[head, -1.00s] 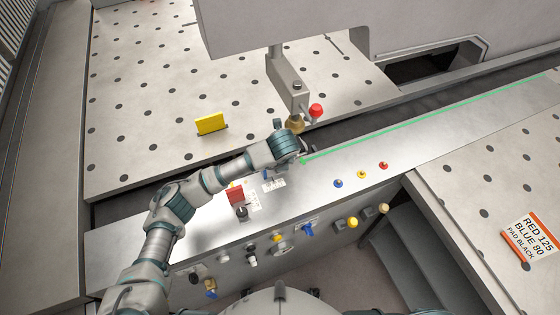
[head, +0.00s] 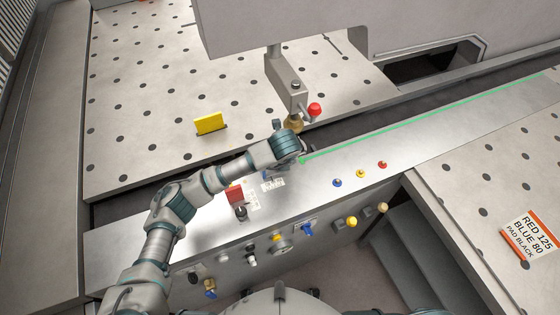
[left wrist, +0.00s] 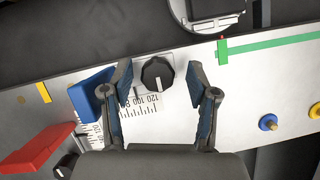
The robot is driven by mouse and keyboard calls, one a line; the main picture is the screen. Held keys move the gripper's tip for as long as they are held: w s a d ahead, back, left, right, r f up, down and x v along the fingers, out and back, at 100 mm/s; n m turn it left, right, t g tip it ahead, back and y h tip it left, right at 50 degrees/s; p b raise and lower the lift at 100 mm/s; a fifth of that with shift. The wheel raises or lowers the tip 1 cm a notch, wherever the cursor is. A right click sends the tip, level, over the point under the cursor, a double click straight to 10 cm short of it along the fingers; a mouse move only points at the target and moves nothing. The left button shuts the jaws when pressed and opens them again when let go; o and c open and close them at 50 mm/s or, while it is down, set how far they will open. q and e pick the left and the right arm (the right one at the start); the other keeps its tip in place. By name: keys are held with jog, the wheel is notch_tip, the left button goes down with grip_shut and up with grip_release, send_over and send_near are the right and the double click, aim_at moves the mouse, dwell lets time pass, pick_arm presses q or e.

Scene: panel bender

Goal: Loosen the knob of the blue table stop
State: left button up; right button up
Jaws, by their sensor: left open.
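The blue table stop (left wrist: 92,94) is a blue block on the scaled metal strip in the left wrist view. It sits beside the left finger; I cannot tell whether they touch. A small blue part of it (head: 267,175) shows below my arm in the head view. Its black knob (left wrist: 157,72) has a white pointer line. My left gripper (left wrist: 160,78) is open, with one finger on each side of the knob and gaps between. In the head view my left gripper (head: 301,152) is partly hidden by its own wrist. My right gripper is not in view.
A red stop (head: 235,194) with its own black knob (head: 241,212) stands to the left on the strip. A yellow block (head: 210,123) stands on the perforated table. A red-knobbed lever (head: 315,109) hangs near my wrist. Small coloured buttons (head: 361,174) lie to the right.

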pick_arm(q)
jog(key=shift+r, duration=0.15)
jog(key=shift+r, duration=0.35)
jog(key=v, duration=1.1)
jog(key=shift+s+d+f, duration=0.1)
jog(key=shift+s, duration=0.05)
